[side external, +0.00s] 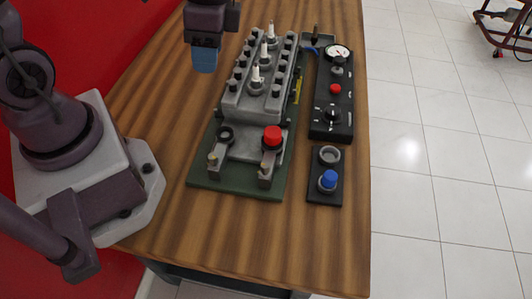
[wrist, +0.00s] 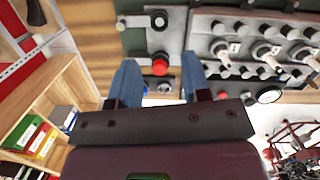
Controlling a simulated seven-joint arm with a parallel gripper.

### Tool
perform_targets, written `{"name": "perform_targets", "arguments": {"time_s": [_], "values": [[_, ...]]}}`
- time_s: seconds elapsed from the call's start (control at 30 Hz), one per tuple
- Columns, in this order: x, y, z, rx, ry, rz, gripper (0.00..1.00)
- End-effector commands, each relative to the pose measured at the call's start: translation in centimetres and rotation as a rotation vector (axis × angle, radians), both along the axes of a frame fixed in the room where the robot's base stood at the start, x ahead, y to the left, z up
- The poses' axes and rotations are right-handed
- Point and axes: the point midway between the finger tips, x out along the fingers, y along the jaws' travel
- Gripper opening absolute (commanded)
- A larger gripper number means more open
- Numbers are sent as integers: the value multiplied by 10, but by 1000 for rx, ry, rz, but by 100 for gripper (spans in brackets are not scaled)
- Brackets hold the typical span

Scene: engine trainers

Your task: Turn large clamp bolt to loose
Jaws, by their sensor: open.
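The engine trainer (side external: 257,88) stands on a green base plate (side external: 235,185) on the table. At its front end are two grey clamp posts, a left one (side external: 213,161) with a small brass-coloured top and a right one (side external: 266,168). I cannot tell for sure which bolt is the large clamp bolt. A red cap (side external: 272,137) and a black ring (side external: 226,135) sit just behind the posts. My gripper (side external: 204,60) is above the table, left of the engine block, pointing down. In the wrist view my open, empty gripper (wrist: 160,72) has the red cap (wrist: 160,65) between its fingertips in the picture, well beyond them.
A black panel (side external: 333,95) with a gauge (side external: 338,52), a red button and a knob lies right of the trainer. A small black plate (side external: 325,190) holds a grey ring and blue cap (side external: 328,180). White spark plugs (side external: 265,52) rise from the block. The front table is clear.

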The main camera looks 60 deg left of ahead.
Motion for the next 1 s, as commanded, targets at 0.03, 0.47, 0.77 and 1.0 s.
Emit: {"name": "perform_targets", "arguments": {"time_s": [0.03,0.47,0.77,1.0], "values": [[5,-8,-14,-52,52,-107,44],[52,-103,-40,-592,-38,-1364,44],[57,-102,-39,-599,-92,-1684,44],[47,-112,-70,-604,-90,-1688,44]]}}
